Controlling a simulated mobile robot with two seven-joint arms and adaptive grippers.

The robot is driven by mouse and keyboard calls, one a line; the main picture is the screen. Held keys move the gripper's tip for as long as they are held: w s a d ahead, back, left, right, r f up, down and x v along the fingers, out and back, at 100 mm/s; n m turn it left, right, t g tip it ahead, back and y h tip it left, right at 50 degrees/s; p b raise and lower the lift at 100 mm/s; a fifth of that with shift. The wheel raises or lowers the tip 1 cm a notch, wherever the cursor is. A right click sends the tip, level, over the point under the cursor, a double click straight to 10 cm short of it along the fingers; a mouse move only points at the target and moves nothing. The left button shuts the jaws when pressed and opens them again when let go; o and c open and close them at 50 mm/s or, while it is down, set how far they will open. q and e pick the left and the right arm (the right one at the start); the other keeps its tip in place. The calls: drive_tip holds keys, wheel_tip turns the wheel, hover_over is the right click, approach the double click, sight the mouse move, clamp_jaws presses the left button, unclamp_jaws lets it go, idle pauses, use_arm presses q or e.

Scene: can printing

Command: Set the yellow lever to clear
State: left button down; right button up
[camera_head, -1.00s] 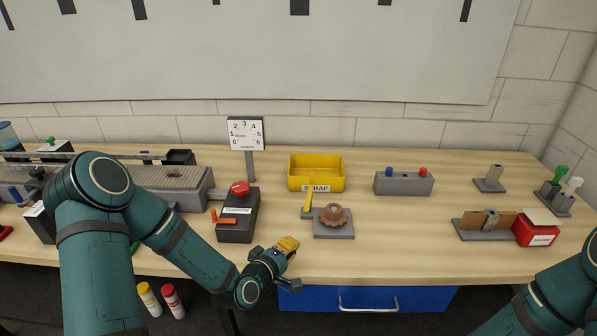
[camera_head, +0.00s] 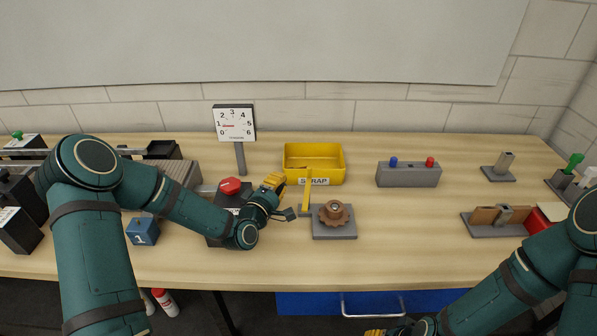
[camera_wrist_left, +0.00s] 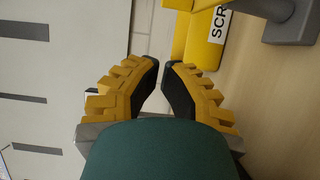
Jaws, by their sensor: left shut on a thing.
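The yellow lever (camera_head: 307,190) stands roughly upright beside the grey gear fixture (camera_head: 335,230), in front of the yellow SCRAP bin (camera_head: 314,160). My left gripper (camera_head: 280,186) is just left of the lever, with a small gap between them. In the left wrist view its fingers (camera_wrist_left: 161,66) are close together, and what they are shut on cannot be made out. The SCRAP bin also shows in that view (camera_wrist_left: 204,35). My right gripper (camera_head: 388,332) shows only partly at the bottom edge. No clear mark on the lever can be read.
A dark box with a red knob (camera_head: 230,186) stands just left, partly behind my left forearm. A dial gauge (camera_head: 234,123) stands behind it. A grey box with blue and red buttons (camera_head: 408,176) is right of the bin. The front table strip is clear.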

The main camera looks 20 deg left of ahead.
sight(307, 187)
use_arm(q)
drive_tip(key=w+d, duration=0.3)
drive_tip(key=w, duration=0.3)
drive_tip(key=shift+d, duration=0.35)
drive_tip(key=shift+w+d+r+b, duration=0.1)
drive_tip(key=shift+w+d+b, duration=0.25)
drive_tip(key=shift+d+b, duration=0.35)
